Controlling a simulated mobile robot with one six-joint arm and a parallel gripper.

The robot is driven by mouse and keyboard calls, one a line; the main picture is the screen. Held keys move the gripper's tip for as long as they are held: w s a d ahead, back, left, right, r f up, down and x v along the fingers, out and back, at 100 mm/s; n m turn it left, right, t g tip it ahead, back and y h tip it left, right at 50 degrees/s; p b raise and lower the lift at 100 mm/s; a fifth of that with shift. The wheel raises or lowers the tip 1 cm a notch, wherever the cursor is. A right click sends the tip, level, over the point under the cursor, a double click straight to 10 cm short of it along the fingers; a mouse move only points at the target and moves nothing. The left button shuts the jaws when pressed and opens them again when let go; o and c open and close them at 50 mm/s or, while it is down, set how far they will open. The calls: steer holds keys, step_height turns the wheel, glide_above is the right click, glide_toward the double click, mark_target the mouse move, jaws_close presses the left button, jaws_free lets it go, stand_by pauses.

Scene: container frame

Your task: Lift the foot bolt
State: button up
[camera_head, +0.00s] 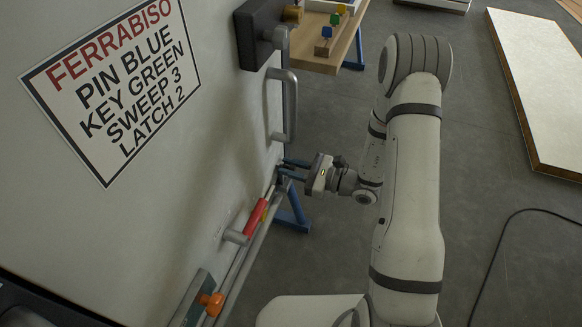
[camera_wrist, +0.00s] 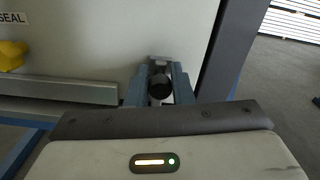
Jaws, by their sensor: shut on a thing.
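The foot bolt (camera_wrist: 160,88) shows in the wrist view as a dark round knob on a grey metal fitting against the pale door (camera_wrist: 100,45). My gripper (camera_wrist: 160,82) has its two blue fingers on either side of the knob and is shut on it. In the head view my gripper (camera_head: 284,169) reaches in from the right to the door's edge, below a long grey handle (camera_head: 285,105). The bolt itself is too small and covered to make out there. How far it is raised cannot be told.
A sign (camera_head: 115,88) is on the door. A red grip (camera_head: 256,217) and an orange knob (camera_head: 211,303) lie along its lower edge. A wooden table (camera_head: 338,52) with small coloured blocks stands behind. A pale panel (camera_head: 540,80) and a cable (camera_head: 500,235) lie right on the floor.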

mark_target(277, 157)
jaws_close()
step_height(277, 157, up, 3)
steer(key=shift+r+p, duration=0.15)
steer(key=shift+p, duration=1)
steer(key=shift+o, duration=1.4)
jaws_free()
steer(key=o, duration=0.3)
